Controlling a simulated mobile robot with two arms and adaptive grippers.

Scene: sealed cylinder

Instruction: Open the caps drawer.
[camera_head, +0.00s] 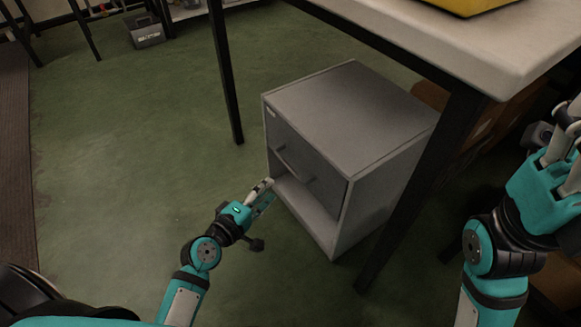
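A grey cabinet (350,112) stands on the floor under the table. A small label, too small to read, sits at the top left of the front. My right gripper (572,150) is raised at the right edge, partly cut off.
A white-topped table (480,45) on black legs stands over the cabinet; one leg (415,190) is right of it, another (225,75) behind left. A yellow object (465,5) is on the tabletop. Brown boxes (495,125) sit behind at right. Green floor is clear at left.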

